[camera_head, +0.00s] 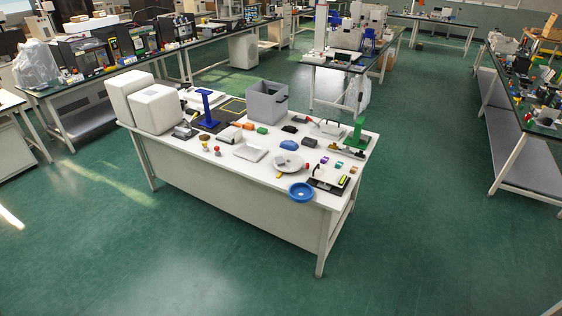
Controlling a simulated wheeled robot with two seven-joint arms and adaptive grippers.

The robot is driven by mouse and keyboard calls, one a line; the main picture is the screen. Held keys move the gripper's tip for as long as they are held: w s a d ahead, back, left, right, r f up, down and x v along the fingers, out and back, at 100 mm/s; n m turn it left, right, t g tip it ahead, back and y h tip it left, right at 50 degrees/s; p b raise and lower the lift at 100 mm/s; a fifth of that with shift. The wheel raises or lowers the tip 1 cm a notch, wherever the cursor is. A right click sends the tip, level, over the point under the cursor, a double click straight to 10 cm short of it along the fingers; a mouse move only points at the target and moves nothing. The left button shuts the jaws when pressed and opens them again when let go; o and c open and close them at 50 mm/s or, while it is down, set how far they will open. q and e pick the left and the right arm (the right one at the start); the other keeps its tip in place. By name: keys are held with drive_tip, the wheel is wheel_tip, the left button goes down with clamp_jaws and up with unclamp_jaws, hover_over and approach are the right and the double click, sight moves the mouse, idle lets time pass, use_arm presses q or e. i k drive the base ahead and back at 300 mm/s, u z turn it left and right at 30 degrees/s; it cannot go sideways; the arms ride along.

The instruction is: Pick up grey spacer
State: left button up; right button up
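A white table (215,167) stands in the middle of the view with many small things on its top. I cannot tell for certain which of them is the grey spacer. A small grey piece (185,131) lies near the table's left front edge, beside the white boxes. A light grey round dish (289,163) lies right of the middle. Both are too small to make out in detail. Neither of my grippers is in view, and nothing on the table is being held.
Two white boxes (157,109), a blue stand (206,110), a grey bin (266,104) and a green stand (358,133) rise from the table. A blue bowl (301,192) sits at the front edge. Green floor (120,240) is clear in front; a cluttered bench (528,130) stands right.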

sight(280, 162)
drive_tip(key=u, duration=0.25)
drive_tip(key=i, duration=0.3)
drive_tip(key=u, duration=0.8)
drive_tip(key=i, duration=0.8)
drive_tip(key=u, duration=0.4)
drive_tip(key=i, duration=0.8)
drive_tip(key=z, duration=0.85)
drive_tip(key=i, duration=0.7)
drive_tip(key=z, duration=0.55)
